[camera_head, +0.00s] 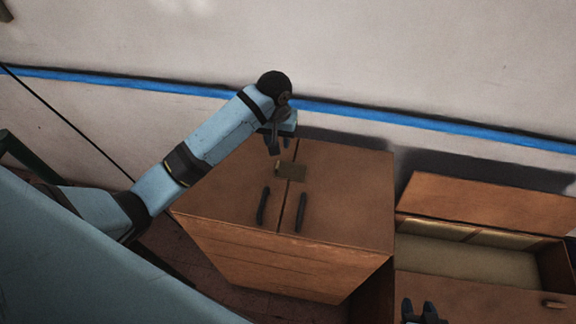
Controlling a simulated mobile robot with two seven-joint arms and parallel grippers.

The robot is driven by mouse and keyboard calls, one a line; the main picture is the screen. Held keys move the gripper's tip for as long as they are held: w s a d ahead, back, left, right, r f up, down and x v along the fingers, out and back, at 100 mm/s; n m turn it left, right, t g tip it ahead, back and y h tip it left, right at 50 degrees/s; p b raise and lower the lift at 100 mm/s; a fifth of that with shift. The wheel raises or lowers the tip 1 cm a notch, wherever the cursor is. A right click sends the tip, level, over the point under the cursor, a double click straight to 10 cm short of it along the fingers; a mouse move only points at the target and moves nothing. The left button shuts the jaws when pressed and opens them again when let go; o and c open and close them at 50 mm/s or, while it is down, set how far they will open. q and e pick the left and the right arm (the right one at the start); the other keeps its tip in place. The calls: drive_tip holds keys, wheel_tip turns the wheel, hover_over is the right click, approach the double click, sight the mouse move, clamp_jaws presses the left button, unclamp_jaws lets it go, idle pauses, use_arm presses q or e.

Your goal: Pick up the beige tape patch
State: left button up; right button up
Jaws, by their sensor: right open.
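The beige tape patch (291,172) is a small dull olive-beige rectangle. It lies across the seam between the two brown doors of the wooden cabinet (345,200), near the seam's upper end. My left gripper (280,146) hangs just above the patch in the picture. Its dark fingers point down toward the patch; contact and the exact gap between them cannot be made out. My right gripper (425,312) is at the bottom edge, right of the cabinet, open and empty, with two dark blue fingertips apart.
Two black handles (263,205) (300,212) stand on the doors below the patch. An open wooden box (480,205) with a raised lid and a pale interior is at the right. A wall with a blue stripe (400,118) runs behind.

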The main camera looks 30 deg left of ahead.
use_arm(q)
hover_over(278, 162)
wheel_tip(278, 162, down, 5)
drive_tip(key=shift+w+d+r, duration=0.1)
drive_tip(key=shift+w+r, duration=0.05)
drive_tip(key=shift+f+p, duration=0.8)
drive_tip(key=shift+f, duration=1.85)
clamp_jaws()
